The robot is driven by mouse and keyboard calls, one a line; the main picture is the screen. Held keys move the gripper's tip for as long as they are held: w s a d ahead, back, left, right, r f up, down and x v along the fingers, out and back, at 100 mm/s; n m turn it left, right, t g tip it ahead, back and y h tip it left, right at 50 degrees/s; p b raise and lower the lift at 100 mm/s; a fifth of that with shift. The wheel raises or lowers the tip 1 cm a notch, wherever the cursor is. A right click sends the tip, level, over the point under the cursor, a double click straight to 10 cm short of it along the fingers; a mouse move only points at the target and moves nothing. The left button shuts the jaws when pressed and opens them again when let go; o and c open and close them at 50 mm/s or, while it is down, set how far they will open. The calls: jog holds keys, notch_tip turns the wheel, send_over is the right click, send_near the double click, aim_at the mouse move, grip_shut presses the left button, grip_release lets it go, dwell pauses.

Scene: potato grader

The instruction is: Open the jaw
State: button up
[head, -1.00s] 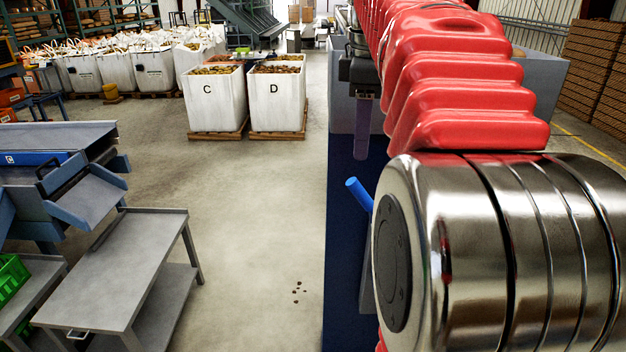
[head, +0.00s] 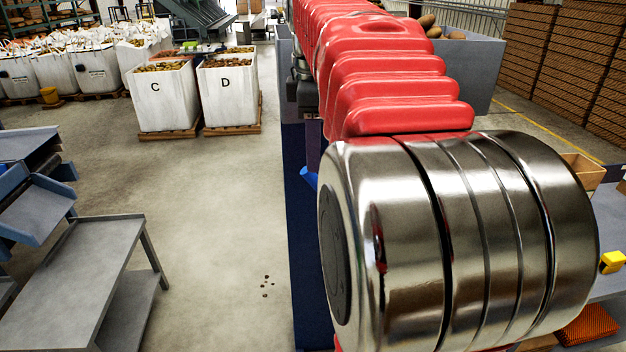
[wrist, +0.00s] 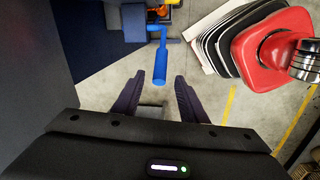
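In the wrist view my gripper (wrist: 160,80) is open, its two dark fingers well apart with nothing held. The lower end of a blue rod-like handle (wrist: 161,58) shows in the gap between the fingertips; I cannot tell how far beyond them it lies. The handle joins a blue bracket at its upper end. In the head view one purple-dark finger (head: 313,135) hangs below my wrist, with the rest of the gripper hidden. A short blue piece of the handle (head: 308,178) shows just below it, mostly covered by my arm.
A dark blue panel (head: 299,250) stands under my arm. A grey table (head: 80,265) is at left, and white potato boxes C (head: 155,105) and D (head: 225,105) are behind. Open concrete floor lies between. A grey bin (head: 470,75) with potatoes is at back right.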

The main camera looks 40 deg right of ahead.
aim_at(314, 179)
jog(key=f, duration=0.8)
jog(key=shift+w+d, duration=0.35)
grip_shut()
